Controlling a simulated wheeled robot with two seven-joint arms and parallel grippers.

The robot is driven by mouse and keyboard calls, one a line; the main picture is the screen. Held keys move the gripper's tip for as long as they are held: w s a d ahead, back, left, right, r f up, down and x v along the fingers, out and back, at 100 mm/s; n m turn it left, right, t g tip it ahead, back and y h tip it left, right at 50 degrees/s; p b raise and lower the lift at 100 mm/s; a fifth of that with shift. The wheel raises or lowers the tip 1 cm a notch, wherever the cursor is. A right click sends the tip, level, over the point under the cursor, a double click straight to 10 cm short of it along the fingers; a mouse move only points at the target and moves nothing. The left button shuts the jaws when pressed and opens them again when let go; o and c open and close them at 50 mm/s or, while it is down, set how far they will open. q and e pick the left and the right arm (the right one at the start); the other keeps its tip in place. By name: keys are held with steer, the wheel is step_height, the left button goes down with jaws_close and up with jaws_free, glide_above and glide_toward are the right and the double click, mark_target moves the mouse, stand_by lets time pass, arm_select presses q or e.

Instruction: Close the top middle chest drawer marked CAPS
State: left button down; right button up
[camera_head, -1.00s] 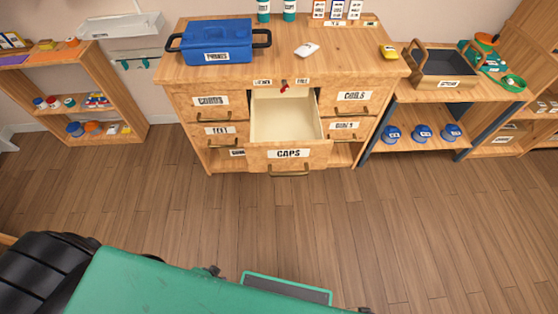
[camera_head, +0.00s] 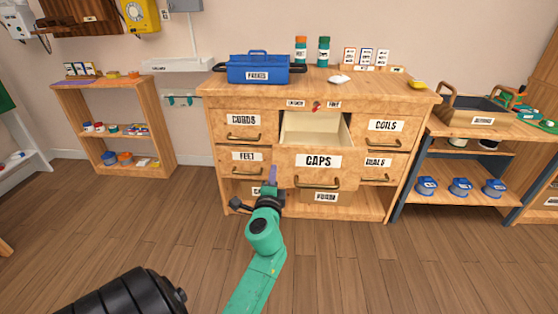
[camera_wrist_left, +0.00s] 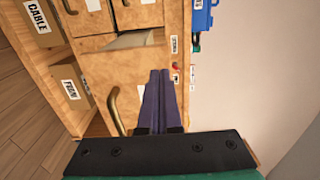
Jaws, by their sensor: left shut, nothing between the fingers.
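The chest drawer marked CAPS (camera_head: 318,161) stands pulled out at the top middle of the wooden chest, with its pale empty-looking inside showing. Its brass handle (camera_head: 317,184) is on the front, below the label. My left gripper (camera_head: 271,175) is at the lower left edge of this drawer front, with its purple fingers pointing up toward the chest. In the left wrist view the fingers (camera_wrist_left: 159,98) are shut together and empty, in front of the drawer front, beside its handle (camera_wrist_left: 115,110). I cannot tell whether they touch it. My right gripper is not in view.
Drawers marked CORDS (camera_head: 243,126), COILS (camera_head: 385,132), FEET (camera_head: 246,159) and SEALS (camera_head: 376,167) look shut. A blue toolbox (camera_head: 258,69) stands on the chest top. Shelves stand on both sides. The floor (camera_head: 350,260) in front is clear.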

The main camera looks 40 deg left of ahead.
mark_target(277, 152)
arm_select(q)
steer(key=x, duration=0.8)
steer(key=shift+f, duration=0.1)
steer(key=shift+w+a, duration=0.1)
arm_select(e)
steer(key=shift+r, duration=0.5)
arm_select(q)
steer(key=shift+w+b, duration=0.1)
steer(key=shift+b, duration=0.2)
